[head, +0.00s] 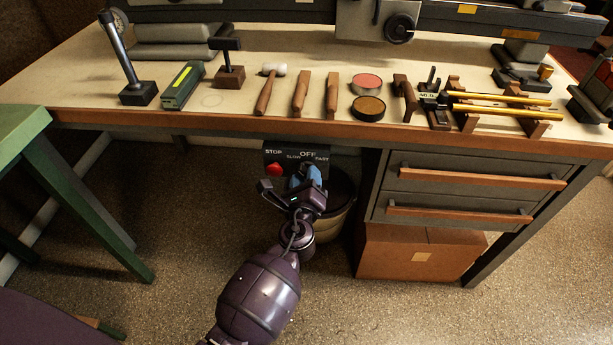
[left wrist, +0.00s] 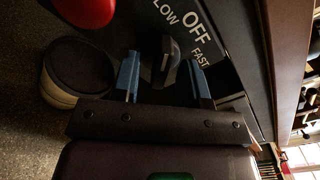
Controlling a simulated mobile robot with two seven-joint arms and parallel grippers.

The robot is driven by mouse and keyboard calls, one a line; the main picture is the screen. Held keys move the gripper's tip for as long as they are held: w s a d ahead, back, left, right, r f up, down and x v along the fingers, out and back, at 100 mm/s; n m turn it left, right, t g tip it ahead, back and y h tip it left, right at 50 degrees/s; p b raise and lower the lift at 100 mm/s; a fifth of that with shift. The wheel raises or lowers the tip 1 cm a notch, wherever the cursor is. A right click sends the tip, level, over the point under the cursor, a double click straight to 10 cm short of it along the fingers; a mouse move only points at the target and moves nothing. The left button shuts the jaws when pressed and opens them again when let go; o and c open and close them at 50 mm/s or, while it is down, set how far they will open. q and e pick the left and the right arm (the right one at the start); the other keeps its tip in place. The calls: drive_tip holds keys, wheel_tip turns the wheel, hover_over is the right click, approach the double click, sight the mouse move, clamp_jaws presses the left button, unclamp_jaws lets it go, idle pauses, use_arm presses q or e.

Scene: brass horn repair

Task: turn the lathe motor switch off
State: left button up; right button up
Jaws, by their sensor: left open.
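The switch panel (head: 284,150) is a dark plate under the bench's front edge. It is marked STOP, SLOW, OFF and FAST, and has a red stop button (head: 275,169) on its left. In the left wrist view, the black switch knob (left wrist: 168,58) sits below the lettering, between the blue fingertips of my left gripper (left wrist: 163,70). The fingers are apart, one on each side of the knob; I cannot tell whether they touch it. In the head view, my left gripper (head: 305,177) hides the knob. I cannot tell which mark the knob points to. My right gripper is out of view.
The bench top (head: 80,84) above holds mallets, tins and several tools. A round bin (head: 340,205) stands on the floor behind my gripper. Drawers (head: 470,180) are to the right, over a brown box (head: 415,255). A green table (head: 22,125) stands at left.

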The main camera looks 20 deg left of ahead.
use_arm(q)
drive_tip(key=shift+w+a, duration=0.1)
drive_tip(key=shift+w, duration=0.2)
drive_tip(key=shift+c, duration=0.3)
clamp_jaws()
